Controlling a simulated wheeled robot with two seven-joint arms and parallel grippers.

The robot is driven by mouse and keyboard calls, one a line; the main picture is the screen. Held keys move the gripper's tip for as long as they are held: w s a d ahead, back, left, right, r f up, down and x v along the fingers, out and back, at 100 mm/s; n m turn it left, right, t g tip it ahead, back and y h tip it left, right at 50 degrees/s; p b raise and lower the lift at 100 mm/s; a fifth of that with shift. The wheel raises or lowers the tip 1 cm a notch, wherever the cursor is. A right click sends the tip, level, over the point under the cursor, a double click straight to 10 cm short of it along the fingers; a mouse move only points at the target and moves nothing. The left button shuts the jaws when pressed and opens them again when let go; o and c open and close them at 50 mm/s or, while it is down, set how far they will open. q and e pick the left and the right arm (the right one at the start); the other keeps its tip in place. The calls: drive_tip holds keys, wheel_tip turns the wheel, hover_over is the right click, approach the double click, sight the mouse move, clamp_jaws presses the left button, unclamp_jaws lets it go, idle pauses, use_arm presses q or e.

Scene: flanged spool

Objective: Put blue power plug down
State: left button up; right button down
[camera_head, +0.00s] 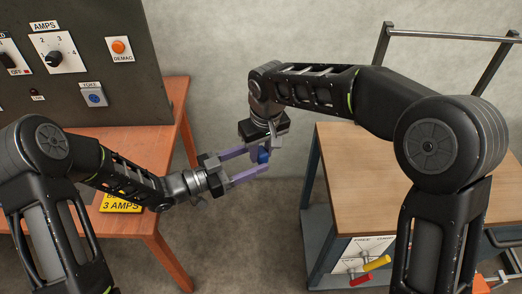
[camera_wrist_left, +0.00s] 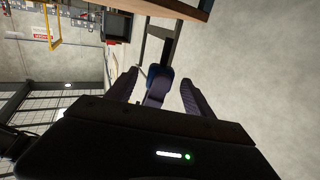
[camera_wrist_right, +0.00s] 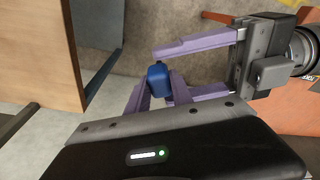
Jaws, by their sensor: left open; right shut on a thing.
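The blue power plug (camera_head: 263,156) is held in the air between the two benches. It also shows in the right wrist view (camera_wrist_right: 158,78), and dark in the left wrist view (camera_wrist_left: 155,72). My right gripper (camera_wrist_right: 160,92) is shut on it, coming from above in the head view. My left gripper (camera_head: 262,158) is open, its purple fingers reaching in from the left, one on each side of the plug. Whether the left fingers touch the plug cannot be told.
A grey panel (camera_head: 140,75) with a dial, an orange button and a blue socket (camera_head: 94,96) stands on the orange bench (camera_head: 160,235) at left. A yellow sign (camera_head: 121,202) is there. At right is a wood-topped cart (camera_head: 350,180) with a clear top. Bare floor lies between.

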use_arm(q)
drive_tip(key=v, duration=1.1)
